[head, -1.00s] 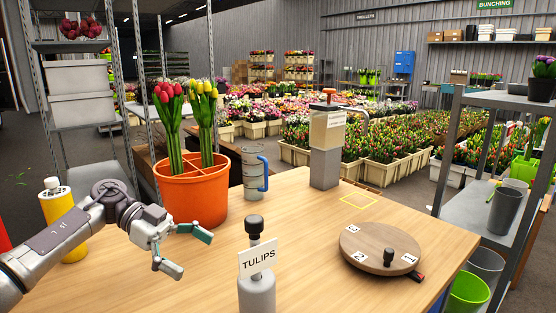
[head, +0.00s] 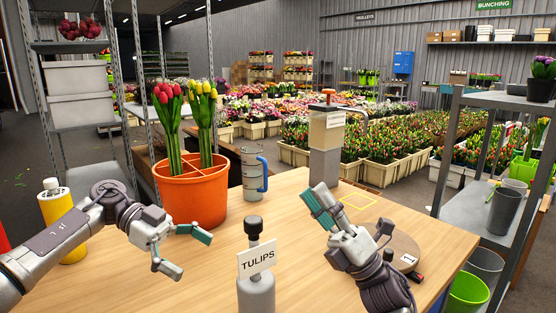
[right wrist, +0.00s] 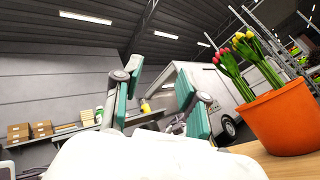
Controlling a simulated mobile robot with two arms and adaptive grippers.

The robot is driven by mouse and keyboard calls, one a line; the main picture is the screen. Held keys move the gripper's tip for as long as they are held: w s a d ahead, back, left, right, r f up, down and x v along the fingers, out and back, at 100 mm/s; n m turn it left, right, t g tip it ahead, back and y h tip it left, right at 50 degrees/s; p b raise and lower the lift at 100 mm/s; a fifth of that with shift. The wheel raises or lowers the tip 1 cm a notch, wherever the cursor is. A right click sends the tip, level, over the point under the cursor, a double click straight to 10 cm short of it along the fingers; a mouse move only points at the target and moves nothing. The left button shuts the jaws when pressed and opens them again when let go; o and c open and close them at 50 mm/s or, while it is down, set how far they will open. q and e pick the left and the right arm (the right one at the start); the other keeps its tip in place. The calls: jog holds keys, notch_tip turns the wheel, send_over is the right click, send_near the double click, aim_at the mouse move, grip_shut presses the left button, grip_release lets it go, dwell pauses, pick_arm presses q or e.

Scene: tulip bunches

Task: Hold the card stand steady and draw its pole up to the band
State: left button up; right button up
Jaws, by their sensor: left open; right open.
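The card stand (head: 256,293) stands upright at the table's front, with a grey body, a dark knob (head: 254,227) on a short pole, and a white card (head: 257,261) reading TULIPS. A band on the pole cannot be made out. My left gripper (head: 189,254) is open and empty, to the left of the stand and apart from it. My right gripper (head: 320,207) is open and empty, to the right of the stand above the table, its fingers pointing up and left. Its fingers also show in the right wrist view (right wrist: 158,95).
An orange pot (head: 193,196) with red and yellow tulips stands behind the left gripper. A grey jug (head: 252,173) with a blue handle and a dispenser (head: 325,150) stand farther back. A yellow bottle (head: 56,212) is at left.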

aim_at(256, 291)
jog(key=s+a+r+n+g+h, duration=0.45)
jog(key=a+n+g, duration=0.35)
jog(key=a+g, duration=0.25)
jog(key=s+a+r+n+g+h, duration=0.3)
jog(key=s+a+r+n+g, duration=0.3)
jog(key=a+g, duration=0.5)
pick_arm(q)
jog(key=x, duration=1.3)
jog(key=shift+s+d+f, duration=0.15)
jog(key=shift+d, duration=0.2)
pick_arm(e)
jog(key=w+d+f+n+t+h, duration=0.1)
jog(key=w+d+t+h, duration=0.2)
jog(key=d+h, duration=0.3)
jog(key=w+d+f+n+t+h, duration=0.1)
jog(key=w+d+n+t+h, duration=0.1)
jog(key=w+d+t+h, duration=0.2)
jog(key=d+h, duration=0.2)
jog(key=d, duration=0.2)
jog(key=shift+w, duration=0.15)
jog(key=shift+d, duration=0.1)
pick_arm(q)
jog(key=c, duration=1.6)
jog(key=shift+o, duration=0.2)
